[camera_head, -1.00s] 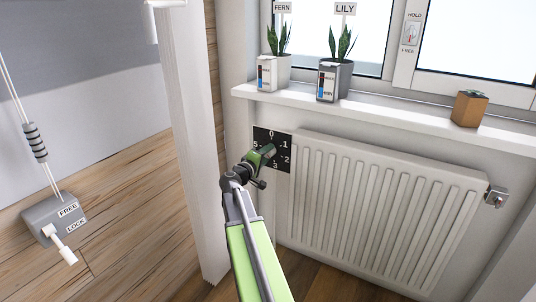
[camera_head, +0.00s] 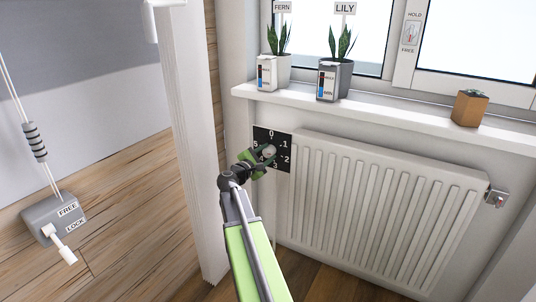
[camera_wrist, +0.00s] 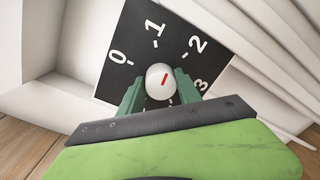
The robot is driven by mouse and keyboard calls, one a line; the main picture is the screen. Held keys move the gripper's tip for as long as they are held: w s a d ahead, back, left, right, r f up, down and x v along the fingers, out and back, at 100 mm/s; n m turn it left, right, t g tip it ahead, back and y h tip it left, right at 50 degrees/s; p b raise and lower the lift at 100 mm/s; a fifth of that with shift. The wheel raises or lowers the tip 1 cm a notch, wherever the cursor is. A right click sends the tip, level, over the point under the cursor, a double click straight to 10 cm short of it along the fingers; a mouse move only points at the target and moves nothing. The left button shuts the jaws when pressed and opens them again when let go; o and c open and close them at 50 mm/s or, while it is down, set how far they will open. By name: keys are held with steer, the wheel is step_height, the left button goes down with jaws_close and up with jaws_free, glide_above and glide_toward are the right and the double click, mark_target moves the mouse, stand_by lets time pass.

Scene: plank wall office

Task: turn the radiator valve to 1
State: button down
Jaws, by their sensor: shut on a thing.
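The radiator valve is a round white knob (camera_wrist: 160,79) with a short red mark, on a black numbered dial plate (camera_wrist: 130,35). In the wrist view the red mark points up and right, between the 1 and the 2. In the head view the dial plate (camera_head: 285,165) is on the wall at the radiator's left end, and the knob is partly hidden. My gripper (camera_wrist: 159,82) is shut on the knob, with a green finger on each side of it. My gripper (camera_head: 266,154) covers the dial's lower left in the head view.
The white radiator (camera_head: 380,210) stands right of the dial. The window sill (camera_head: 390,116) above holds two potted plants and a brown pot (camera_head: 469,108). A white post (camera_head: 195,150) stands close on the left. A grey lever box (camera_head: 52,218) is farther left.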

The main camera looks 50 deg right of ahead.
steer(key=n, duration=0.5)
steer(key=shift+w+a, duration=0.15)
steer(key=shift+w, duration=0.05)
steer(key=shift+n, duration=0.3)
steer(key=c, duration=1)
jaws_free()
steer(key=shift+o, duration=0.8)
steer(key=shift+s, duration=0.1)
steer(key=v, duration=1.7)
steer(key=shift+f, duration=0.25)
steer(key=shift+a, duration=0.15)
